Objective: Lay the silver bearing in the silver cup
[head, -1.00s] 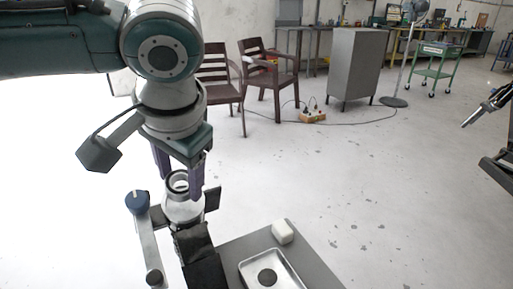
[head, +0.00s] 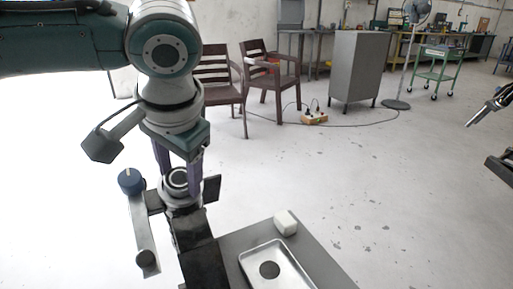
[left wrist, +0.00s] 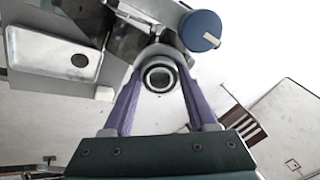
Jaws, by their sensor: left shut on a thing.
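My left gripper (head: 179,181) points down over the dark fixture, its purple fingers shut on the silver bearing (head: 178,171). The bearing is a small ring, seen at the mouth of the silver cup (head: 182,198). In the left wrist view the bearing (left wrist: 159,63) sits between the fingertips, with the pale rim of the cup (left wrist: 160,50) curving around its far side. The fingers hide part of the cup. I cannot tell whether the bearing rests on the cup's floor. My right gripper (head: 478,119) is at the far right edge, away from the fixture; its jaws are too small to judge.
A blue knob (head: 131,181) on a grey lever stands left of the cup. Chairs and a cabinet stand far back on open floor.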

